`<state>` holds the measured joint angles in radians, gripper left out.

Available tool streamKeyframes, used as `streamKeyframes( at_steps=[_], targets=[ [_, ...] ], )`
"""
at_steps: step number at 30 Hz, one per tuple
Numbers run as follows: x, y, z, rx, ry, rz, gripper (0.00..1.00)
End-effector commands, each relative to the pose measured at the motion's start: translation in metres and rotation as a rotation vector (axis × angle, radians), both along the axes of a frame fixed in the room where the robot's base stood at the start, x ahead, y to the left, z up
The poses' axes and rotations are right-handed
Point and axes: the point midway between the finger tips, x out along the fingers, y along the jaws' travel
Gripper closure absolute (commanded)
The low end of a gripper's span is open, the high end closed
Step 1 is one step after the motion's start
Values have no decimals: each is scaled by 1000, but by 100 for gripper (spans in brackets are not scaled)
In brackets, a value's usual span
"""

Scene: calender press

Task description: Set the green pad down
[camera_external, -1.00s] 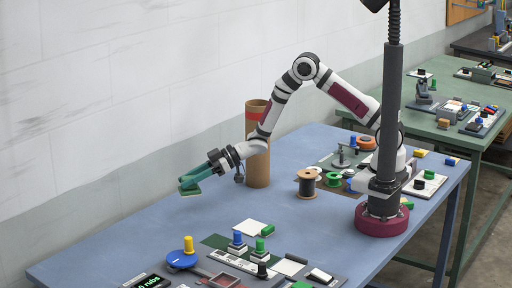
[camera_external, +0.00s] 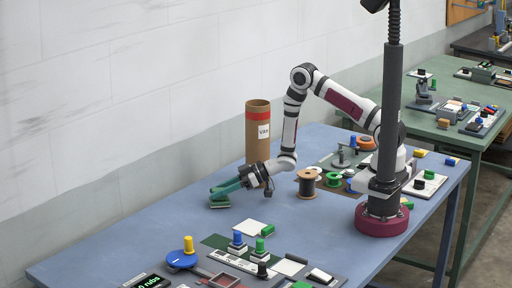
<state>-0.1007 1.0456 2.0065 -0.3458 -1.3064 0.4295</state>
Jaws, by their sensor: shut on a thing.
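My gripper (camera_external: 224,190) has teal fingers and is low over the blue table (camera_external: 150,222), left of centre. It is shut on the green pad (camera_external: 220,205), a small flat block with a pale edge, held under the fingertips. The pad is at or just above the tabletop; I cannot tell whether it touches. The fingers hide part of its top.
A tall brown tube (camera_external: 258,135) with a red band stands behind my gripper. A white card (camera_external: 251,228) and a small green block (camera_external: 268,230) lie in front. A thread spool (camera_external: 307,184) stands to the right. The table to the left is clear.

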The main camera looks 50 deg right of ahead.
Motion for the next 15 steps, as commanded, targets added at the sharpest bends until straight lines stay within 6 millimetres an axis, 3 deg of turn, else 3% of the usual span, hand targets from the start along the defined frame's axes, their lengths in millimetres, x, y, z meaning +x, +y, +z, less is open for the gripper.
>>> streamKeyframes(
  at_steps=[10,11,15],
  targets=[
    [0,0,-5,1,-1,0,100],
    [0,0,-5,1,-1,0,62],
    [0,0,-4,1,-1,0,37]
  ],
)
